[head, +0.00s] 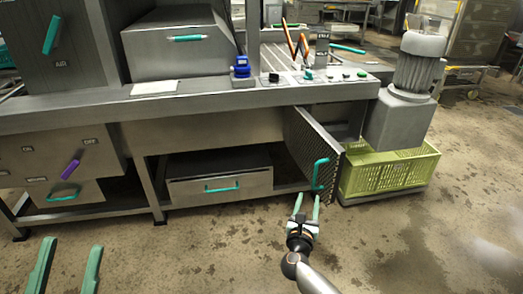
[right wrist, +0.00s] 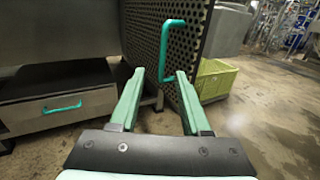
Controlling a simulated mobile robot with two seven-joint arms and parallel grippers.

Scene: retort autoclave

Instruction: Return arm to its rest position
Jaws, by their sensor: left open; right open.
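My right gripper (head: 307,208) is open and empty in the head view, in front of and a little below the teal handle (head: 319,174) of a perforated door (head: 306,143). The door stands swung open from the bench. In the right wrist view my right gripper's fingers (right wrist: 158,100) are apart with nothing between them. The door's handle (right wrist: 163,50) shows just beyond the fingertips, apart from them. My left gripper (head: 68,266) shows at the lower left of the head view, its two teal fingers apart and empty, over bare floor.
A green crate (head: 392,172) stands right of the door, beside a grey motor-like unit (head: 403,92). A drawer (head: 221,178) with a teal handle sits low under the bench. The bench top (head: 215,102) carries buttons and a blue valve. The floor in front is clear and stained.

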